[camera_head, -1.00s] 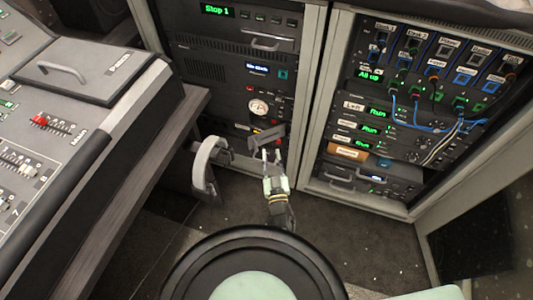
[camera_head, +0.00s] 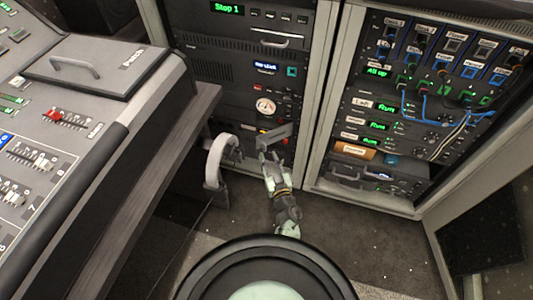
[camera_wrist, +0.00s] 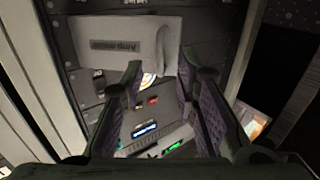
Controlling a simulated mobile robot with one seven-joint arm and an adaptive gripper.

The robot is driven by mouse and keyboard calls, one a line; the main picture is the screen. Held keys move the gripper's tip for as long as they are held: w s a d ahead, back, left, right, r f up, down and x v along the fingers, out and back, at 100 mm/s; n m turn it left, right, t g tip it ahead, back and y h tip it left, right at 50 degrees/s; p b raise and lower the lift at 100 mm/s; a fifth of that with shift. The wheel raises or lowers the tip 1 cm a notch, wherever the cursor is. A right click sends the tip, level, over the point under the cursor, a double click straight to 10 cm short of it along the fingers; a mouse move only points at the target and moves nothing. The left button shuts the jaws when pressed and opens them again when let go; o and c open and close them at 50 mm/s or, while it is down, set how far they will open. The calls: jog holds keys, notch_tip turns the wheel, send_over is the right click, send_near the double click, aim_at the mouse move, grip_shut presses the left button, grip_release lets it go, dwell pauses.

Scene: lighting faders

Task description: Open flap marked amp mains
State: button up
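The amp mains flap (camera_wrist: 120,45) is a light grey plate in the upper left of the wrist view, its label upside down, with a raised lip along its right edge. In the head view a small dark grey plate (camera_head: 277,136), likely the same flap, sits slanted low on the left rack, just above my fingertips. My gripper (camera_head: 266,158) is in front of that rack. In the wrist view my gripper (camera_wrist: 163,80) has its fingers apart with nothing held between them. The right finger is close to the flap's lip; I cannot tell whether they touch.
A large grey curved handle (camera_head: 216,162) stands left of my gripper. The lighting desk (camera_head: 100,120) fills the left side. Open dark floor (camera_head: 350,235) lies in front of the racks.

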aim_at(265, 148)
jog(key=shift+b+x, duration=0.7)
jog(key=shift+x, duration=1.5)
jog(key=shift+c, duration=0.2)
grip_shut()
